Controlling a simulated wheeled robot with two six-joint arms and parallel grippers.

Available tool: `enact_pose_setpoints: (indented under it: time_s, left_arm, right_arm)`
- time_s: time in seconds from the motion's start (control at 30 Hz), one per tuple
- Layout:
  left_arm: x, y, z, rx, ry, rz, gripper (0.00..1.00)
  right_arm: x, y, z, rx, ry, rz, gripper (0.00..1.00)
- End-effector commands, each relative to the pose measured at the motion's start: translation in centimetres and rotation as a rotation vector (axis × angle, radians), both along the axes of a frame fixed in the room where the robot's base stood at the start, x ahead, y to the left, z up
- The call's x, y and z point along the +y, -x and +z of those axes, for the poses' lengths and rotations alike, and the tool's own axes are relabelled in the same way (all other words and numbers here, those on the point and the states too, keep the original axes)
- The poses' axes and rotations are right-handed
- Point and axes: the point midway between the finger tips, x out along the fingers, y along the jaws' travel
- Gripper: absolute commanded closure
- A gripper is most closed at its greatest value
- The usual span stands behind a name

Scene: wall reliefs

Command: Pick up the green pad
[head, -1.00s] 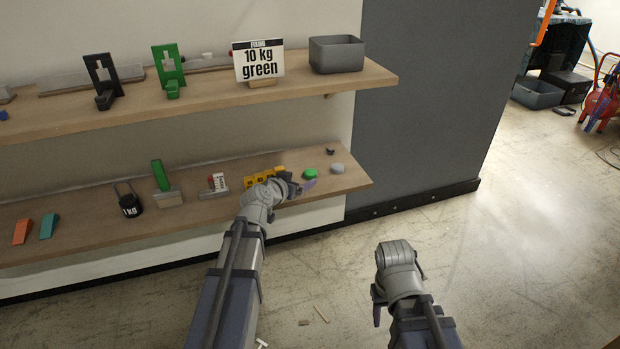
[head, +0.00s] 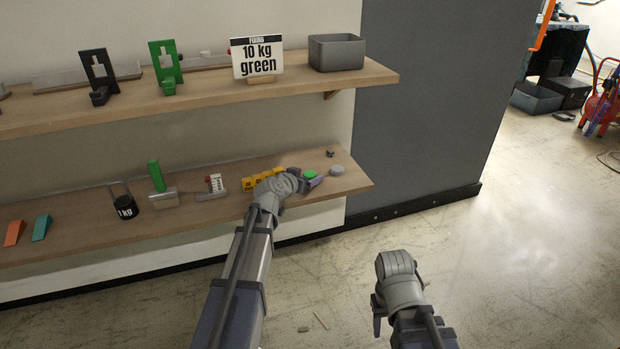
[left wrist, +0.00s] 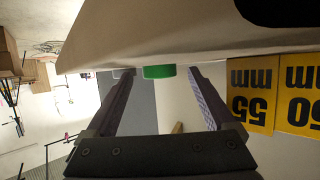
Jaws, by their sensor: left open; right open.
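The green pad (head: 310,174) is a small round disc on the lower shelf (head: 90,225), near its right end. My left gripper (head: 312,181) is beside the pad, low over the shelf. In the left wrist view the green pad (left wrist: 159,71) shows between the tips of the two open fingers (left wrist: 160,90), with a gap on each side. I cannot tell whether it is fully within the jaws' reach. My right gripper (head: 377,318) hangs open and empty over the floor, away from the shelf.
A grey round pad (head: 337,170) lies just right of the green one. Yellow number blocks (head: 262,179) stand to the left, close to my left wrist; they also show in the left wrist view (left wrist: 252,95). The upper shelf (head: 200,92) overhangs, carrying a grey bin (head: 336,52).

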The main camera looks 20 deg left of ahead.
Motion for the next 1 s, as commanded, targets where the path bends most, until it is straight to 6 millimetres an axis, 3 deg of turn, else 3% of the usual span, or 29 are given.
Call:
enact_pose_setpoints:
  time_s: [0.07, 0.8, 1.0]
  left_arm:
    - [0.0, 0.03, 0.03, 0.0, 0.0, 0.0, 0.15]
    - [0.0, 0.03, 0.02, 0.0, 0.0, 0.0, 0.98]
    - [0.0, 0.04, 0.03, 0.0, 0.0, 0.0, 1.0]
  right_arm:
    - [0.0, 0.0, 0.03, 0.0, 0.0, 0.0, 0.5]
    - [0.0, 0.0, 0.03, 0.0, 0.0, 0.0, 0.5]
    - [0.0, 0.0, 0.03, 0.0, 0.0, 0.0, 0.5]
